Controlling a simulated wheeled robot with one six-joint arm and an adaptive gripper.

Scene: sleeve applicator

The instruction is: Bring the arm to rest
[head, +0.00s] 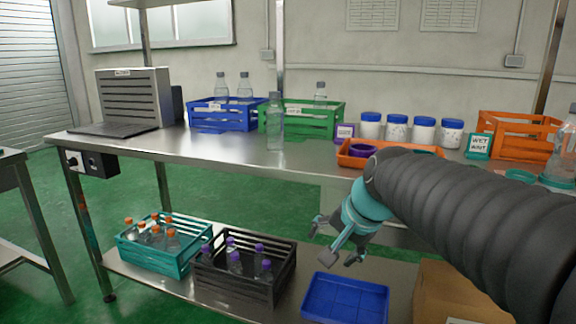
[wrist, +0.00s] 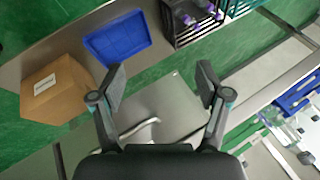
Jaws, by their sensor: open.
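My gripper (head: 338,240) hangs in front of the steel bench, below the level of its top, at the end of my dark ribbed arm in the head view. Its fingers are spread apart. In the wrist view my gripper (wrist: 162,88) shows two dark fingers wide open with nothing between them. Beyond the fingers lie the bench's lower shelf and the green floor. No object touches the fingers in either view.
The steel bench top (head: 190,147) carries a blue crate (head: 228,120), a green crate (head: 300,124), a lone bottle (head: 275,128), an orange tray (head: 352,160) and several blue-lidded jars. Below are a teal crate (head: 150,256), a black crate (head: 250,288), a blue tray (head: 345,300) and a cardboard box (head: 445,290).

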